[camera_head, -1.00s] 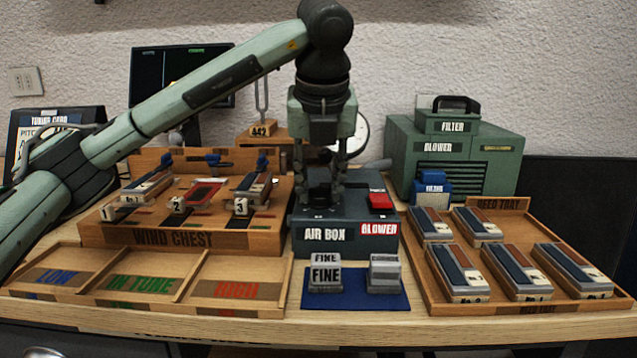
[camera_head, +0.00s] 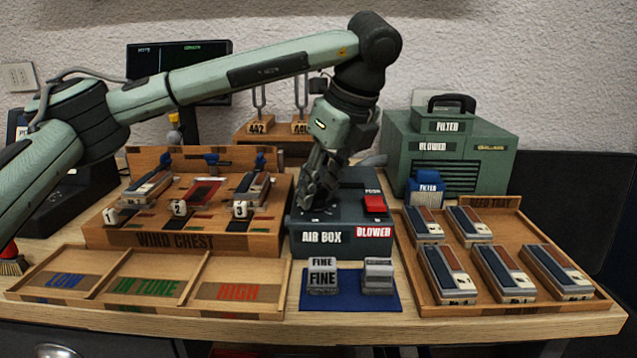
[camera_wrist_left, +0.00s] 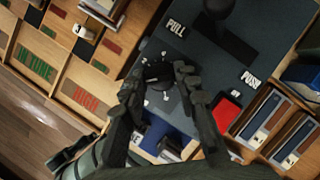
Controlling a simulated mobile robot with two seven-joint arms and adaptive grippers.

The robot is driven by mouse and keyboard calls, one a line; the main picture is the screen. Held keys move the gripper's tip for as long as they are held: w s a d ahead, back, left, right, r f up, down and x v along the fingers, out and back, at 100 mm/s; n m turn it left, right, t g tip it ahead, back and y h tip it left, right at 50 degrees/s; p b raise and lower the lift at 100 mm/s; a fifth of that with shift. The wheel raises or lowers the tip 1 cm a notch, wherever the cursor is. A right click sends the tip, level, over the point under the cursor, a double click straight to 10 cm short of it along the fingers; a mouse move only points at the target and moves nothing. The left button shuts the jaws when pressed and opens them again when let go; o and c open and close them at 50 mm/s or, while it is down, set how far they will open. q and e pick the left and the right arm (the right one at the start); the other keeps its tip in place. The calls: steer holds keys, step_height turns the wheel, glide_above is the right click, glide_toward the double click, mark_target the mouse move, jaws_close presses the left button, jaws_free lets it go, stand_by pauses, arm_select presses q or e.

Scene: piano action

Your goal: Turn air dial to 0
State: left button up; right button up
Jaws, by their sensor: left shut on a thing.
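The dark air box (camera_head: 345,222) stands in the middle of the table, with a red button (camera_head: 374,203) on its right side. My left gripper (camera_head: 316,207) reaches down onto the box top at its front left, leaning over. In the left wrist view a small black dial (camera_wrist_left: 158,72) with white marks around it sits between the fingertips of my left gripper (camera_wrist_left: 160,84), which is shut on it. The fingers partly cover the dial, and its setting cannot be read. In the head view the gripper hides the dial. My right gripper is not in view.
The wind chest (camera_head: 180,238) is close on the left, and the reed tray (camera_head: 425,295) is on the right. Two grey blocks stand on a blue mat (camera_head: 345,303) in front. Tuning forks (camera_head: 258,122) and a green blower (camera_head: 466,162) stand behind.

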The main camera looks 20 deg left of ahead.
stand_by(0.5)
arm_select(q)
steer(key=o, duration=1.2)
steer(key=v, duration=1.2)
